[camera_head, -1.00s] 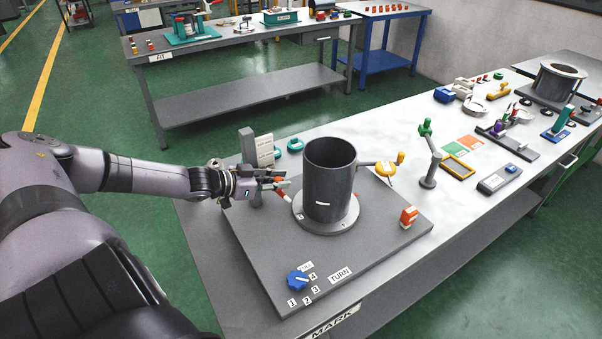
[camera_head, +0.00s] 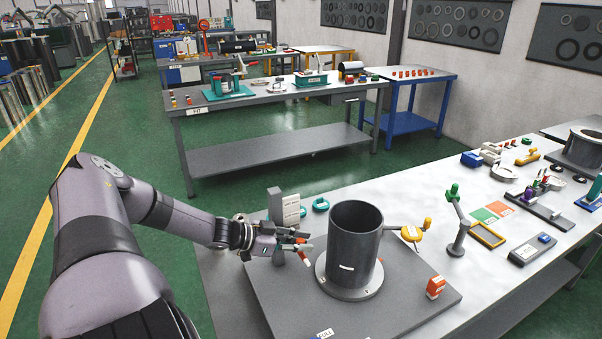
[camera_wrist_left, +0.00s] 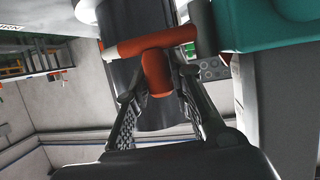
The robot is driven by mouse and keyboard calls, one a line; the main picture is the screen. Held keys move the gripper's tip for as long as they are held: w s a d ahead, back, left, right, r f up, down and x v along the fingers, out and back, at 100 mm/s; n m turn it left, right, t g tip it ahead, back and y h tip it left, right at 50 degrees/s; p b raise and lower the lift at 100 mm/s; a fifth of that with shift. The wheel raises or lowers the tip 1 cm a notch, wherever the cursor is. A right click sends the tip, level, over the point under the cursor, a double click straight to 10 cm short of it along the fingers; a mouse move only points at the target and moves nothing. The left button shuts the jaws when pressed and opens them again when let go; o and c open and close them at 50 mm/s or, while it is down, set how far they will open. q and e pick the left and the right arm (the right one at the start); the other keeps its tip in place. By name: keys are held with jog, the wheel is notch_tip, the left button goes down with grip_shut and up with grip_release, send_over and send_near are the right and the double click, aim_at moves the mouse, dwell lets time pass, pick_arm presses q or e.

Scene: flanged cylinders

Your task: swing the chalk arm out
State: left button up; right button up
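A dark grey flanged cylinder (camera_head: 354,245) stands upright on a grey base plate (camera_head: 420,312). Just left of it is a slim red-orange arm (camera_head: 305,258), apparently the chalk arm, near a short grey post. My left gripper (camera_head: 294,243) reaches in from the left at this arm. In the left wrist view, a red crossbar with a rounded red knob (camera_wrist_left: 157,74) shows in front of the dark cylinder. The two fingertips flank the knob and appear to touch both its sides. The arm's far end is partly hidden. My right gripper is not in view.
A grey upright block (camera_head: 284,208) stands behind the gripper. A yellow-ended rod (camera_head: 411,232) sits right of the cylinder, and an orange block (camera_head: 435,287) at the plate's right. A green-topped post (camera_head: 456,220) stands farther right.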

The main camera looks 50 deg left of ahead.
pick_arm(q)
jog(key=shift+o, duration=0.5)
jog(key=shift+s+a+r, duration=0.1)
jog(key=shift+s+a, duration=0.05)
jog(key=shift+s, duration=0.3)
jog(key=v, duration=1.1)
jog(key=shift+c, duration=0.5)
